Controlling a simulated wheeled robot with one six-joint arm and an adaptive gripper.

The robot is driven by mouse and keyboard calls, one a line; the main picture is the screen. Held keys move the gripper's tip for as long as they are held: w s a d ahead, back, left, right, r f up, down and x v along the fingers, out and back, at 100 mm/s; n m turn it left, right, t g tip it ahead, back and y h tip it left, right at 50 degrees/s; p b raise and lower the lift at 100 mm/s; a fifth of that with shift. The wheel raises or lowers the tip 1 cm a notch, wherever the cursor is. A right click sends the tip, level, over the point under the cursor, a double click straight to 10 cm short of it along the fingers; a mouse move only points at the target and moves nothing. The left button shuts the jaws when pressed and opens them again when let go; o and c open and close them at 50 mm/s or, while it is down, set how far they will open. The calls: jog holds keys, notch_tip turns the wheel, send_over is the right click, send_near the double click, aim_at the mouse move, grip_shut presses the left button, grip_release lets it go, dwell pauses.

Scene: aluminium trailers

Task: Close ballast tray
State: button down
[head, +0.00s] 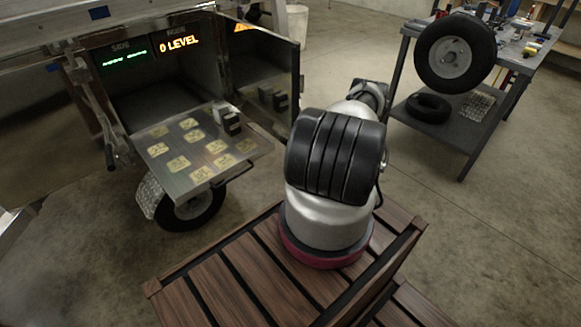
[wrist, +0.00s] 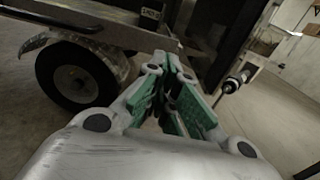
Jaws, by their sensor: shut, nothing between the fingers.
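The ballast tray (head: 178,185) is a flat metal tray, pulled out of an open compartment (head: 160,100) in the trailer. Its top carries several yellow labels, and dark metal weights (head: 228,120) stand at its back right. A dark handle (head: 235,173) runs along its right front edge. My gripper (wrist: 172,92) shows in the wrist view, with green-padded fingers brought together and nothing held. In the head view my gripper is hidden behind my arm. A metal edge that may be the tray shows at the top of the wrist view; contact cannot be told.
The compartment's door (head: 262,70) stands open right of the tray. A trailer wheel (head: 190,208) is under the tray, also seen in the wrist view (wrist: 75,75). A workbench (head: 405,75) with tires and tools stands at the upper right. Floor is clear between.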

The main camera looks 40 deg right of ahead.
aim_at(269, 149)
jog(key=w, duration=1)
jog(key=shift+w+a, duration=0.2)
jog(key=shift+w, duration=0.05)
